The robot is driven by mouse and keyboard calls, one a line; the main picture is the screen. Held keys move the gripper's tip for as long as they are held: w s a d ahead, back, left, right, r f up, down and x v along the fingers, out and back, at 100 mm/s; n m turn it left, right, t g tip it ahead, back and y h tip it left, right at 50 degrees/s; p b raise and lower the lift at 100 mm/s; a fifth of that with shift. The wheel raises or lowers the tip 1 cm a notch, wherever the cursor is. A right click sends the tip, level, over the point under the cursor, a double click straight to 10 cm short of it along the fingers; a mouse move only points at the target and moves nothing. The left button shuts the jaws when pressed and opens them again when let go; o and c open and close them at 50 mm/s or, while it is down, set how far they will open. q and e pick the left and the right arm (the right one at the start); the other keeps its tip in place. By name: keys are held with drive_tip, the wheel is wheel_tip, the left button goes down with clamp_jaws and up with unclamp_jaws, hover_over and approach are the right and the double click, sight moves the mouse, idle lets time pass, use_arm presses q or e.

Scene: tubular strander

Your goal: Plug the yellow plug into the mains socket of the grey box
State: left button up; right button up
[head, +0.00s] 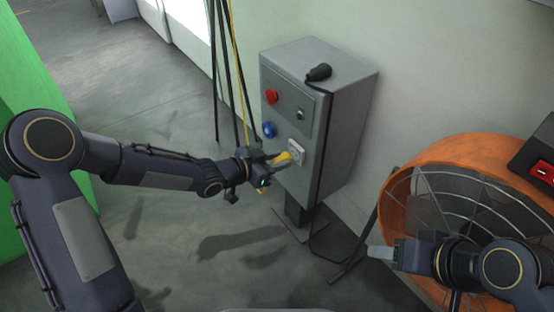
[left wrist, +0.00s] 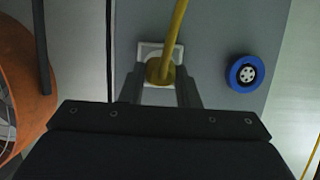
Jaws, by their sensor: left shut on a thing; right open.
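The grey box (head: 330,120) stands on a post by the wall. Its white mains socket (head: 297,151) is low on the front face and also shows in the left wrist view (left wrist: 148,50). My left gripper (head: 277,160) is shut on the yellow plug (head: 283,157), just in front of the socket. In the left wrist view the plug (left wrist: 159,72) sits between the fingers and overlaps the socket's lower part. I cannot tell whether it touches the socket; its pins are hidden. My right gripper (head: 382,253) is open and empty, left of the fan.
A blue round socket (head: 269,130), a red button (head: 271,97) and a switch (head: 301,114) are on the box's front. A black plug (head: 319,72) lies on top. Cables hang left of the box. An orange fan (head: 408,185) stands at the right.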

use_arm(q)
drive_tip(key=shift+w+d, duration=0.6)
drive_tip(key=shift+d, duration=0.25)
drive_tip(key=o, duration=1)
drive_tip(key=shift+o, duration=0.2)
